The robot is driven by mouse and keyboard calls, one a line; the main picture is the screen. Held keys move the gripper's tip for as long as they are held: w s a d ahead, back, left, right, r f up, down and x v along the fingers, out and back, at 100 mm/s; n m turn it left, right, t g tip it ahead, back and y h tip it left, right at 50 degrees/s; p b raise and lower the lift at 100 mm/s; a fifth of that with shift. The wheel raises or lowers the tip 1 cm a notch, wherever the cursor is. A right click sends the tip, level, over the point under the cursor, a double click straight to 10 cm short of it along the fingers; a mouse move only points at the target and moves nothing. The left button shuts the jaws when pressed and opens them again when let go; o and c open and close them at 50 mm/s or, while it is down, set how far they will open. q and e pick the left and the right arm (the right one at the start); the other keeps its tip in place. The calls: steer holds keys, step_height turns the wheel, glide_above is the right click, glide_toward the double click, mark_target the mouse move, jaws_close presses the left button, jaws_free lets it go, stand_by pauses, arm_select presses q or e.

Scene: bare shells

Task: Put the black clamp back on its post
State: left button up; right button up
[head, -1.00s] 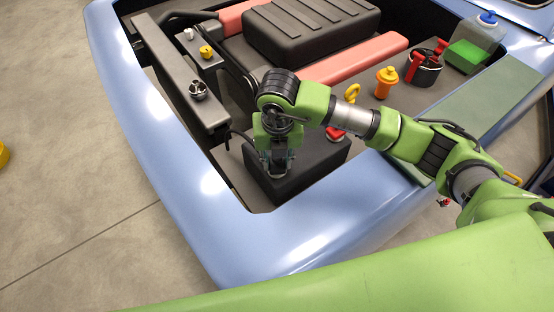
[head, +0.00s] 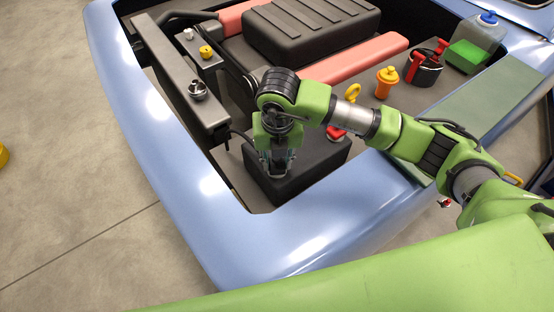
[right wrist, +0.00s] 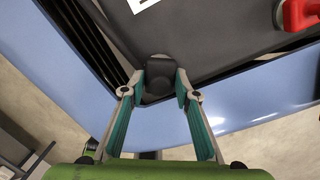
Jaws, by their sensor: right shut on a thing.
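My right gripper (head: 277,170) points down over the near part of the black battery box (head: 312,170) in the car's front corner. In the right wrist view its fingertips (right wrist: 160,88) are shut on a small dark block, the black clamp (right wrist: 159,70). The clamp is against or just above the dark box top (right wrist: 215,35); I cannot tell which. Its post is hidden from both views. A red clamp (head: 335,133) sits at the box's far side, and it also shows in the right wrist view (right wrist: 298,13). My left gripper is out of view.
The blue car body rim (head: 190,215) borders the bay closely. A black beam with a metal cap (head: 198,90) stands to the left. An orange cap (head: 386,82), a yellow ring handle (head: 352,94) and a red-handled black cap (head: 425,68) lie beyond my right arm.

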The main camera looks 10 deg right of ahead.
steer(key=shift+f+b, duration=0.15)
steer(key=shift+b, duration=0.5)
stand_by(0.9)
stand_by(0.4)
steer(key=o, duration=1.7)
steer(key=shift+r+p, duration=1.85)
steer(key=shift+r, duration=1.7)
jaws_close()
